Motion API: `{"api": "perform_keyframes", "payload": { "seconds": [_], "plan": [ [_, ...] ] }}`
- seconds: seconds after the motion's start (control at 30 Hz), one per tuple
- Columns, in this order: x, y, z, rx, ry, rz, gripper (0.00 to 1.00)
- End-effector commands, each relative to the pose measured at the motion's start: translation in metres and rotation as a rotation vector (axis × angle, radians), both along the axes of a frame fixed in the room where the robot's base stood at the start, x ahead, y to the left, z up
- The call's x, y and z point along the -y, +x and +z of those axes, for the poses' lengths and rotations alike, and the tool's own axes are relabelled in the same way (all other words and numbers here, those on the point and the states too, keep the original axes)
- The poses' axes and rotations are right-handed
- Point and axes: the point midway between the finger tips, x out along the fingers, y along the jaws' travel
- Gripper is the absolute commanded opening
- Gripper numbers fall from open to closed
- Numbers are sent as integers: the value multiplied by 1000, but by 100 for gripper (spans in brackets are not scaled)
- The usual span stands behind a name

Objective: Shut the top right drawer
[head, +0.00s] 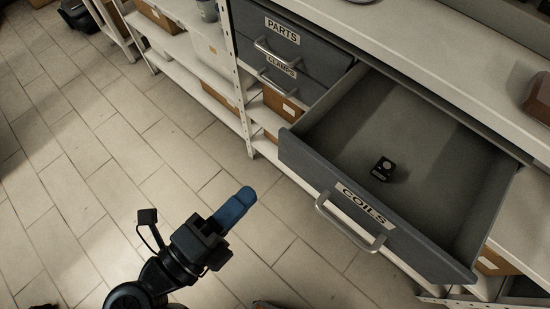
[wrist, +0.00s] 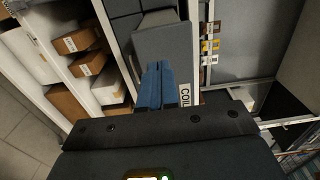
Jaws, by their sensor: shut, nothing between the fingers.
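The top right drawer (head: 400,213), grey with a COILS label and a silver bar handle (head: 348,224), is pulled far out in the head view. A small black object (head: 383,168) lies on its floor. My gripper (head: 243,197) has blue fingers, shut and empty. It is to the left of the drawer front, apart from it in the head view, over the tiled floor. In the wrist view the shut fingers (wrist: 157,84) point forward, and part of the COILS label (wrist: 184,94) shows just right of them.
The PARTS drawer (head: 296,52) and the drawer below it are shut, left of the open one. A pale worktop (head: 440,65) runs above. Shelves with boxes (head: 185,45) stand further left.

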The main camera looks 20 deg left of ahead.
Motion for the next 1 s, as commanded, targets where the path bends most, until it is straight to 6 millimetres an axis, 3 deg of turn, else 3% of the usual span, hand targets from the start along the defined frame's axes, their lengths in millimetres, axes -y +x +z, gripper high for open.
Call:
{"api": "perform_keyframes", "payload": {
  "seconds": [0.2,0.4,0.6,1.0],
  "plan": [
    [15,40,2,0,-2,-3,0],
    [24,66,2,1,0,-1,0],
    [28,77,0,1,-1,0,0],
    [29,79,0,0,0,0,0]
  ]
}}
